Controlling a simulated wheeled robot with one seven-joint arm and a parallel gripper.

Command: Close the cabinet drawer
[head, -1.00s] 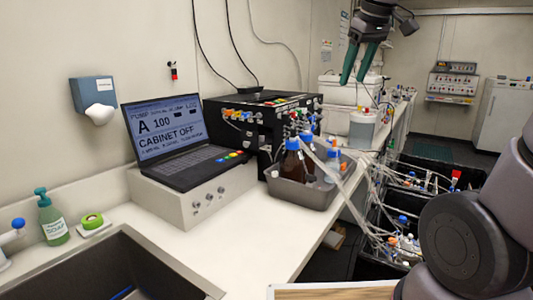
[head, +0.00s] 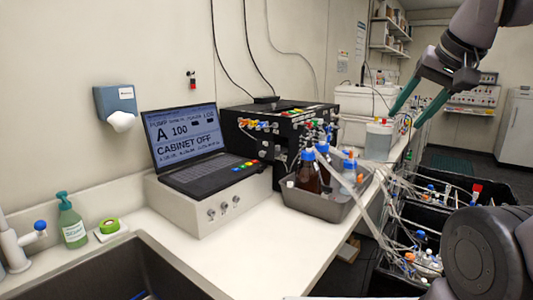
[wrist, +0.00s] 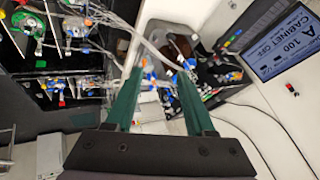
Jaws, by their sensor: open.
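Black open-topped drawer-like compartments (head: 384,281) stand out to the right of the white counter, with bottles, blue caps and tubing inside. I cannot tell for sure which one is the cabinet drawer; no handle shows clearly. They also show at the upper left in the wrist view (wrist: 30,85). My gripper (head: 405,118) is open and empty, with two green fingers pointing down, above the far part of the counter and apart from the drawers. In the wrist view my gripper (wrist: 161,72) has nothing between its fingertips but tubing and bottles in the background. My arm hides part of the right side.
A grey tray (head: 312,203) with brown bottles sits at the counter edge, and clear tubes run from it to the compartments. A laptop (head: 186,140) reads "CABINET OFF". A clear container (head: 378,143) stands near the fingers. Floor shows beyond, at right.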

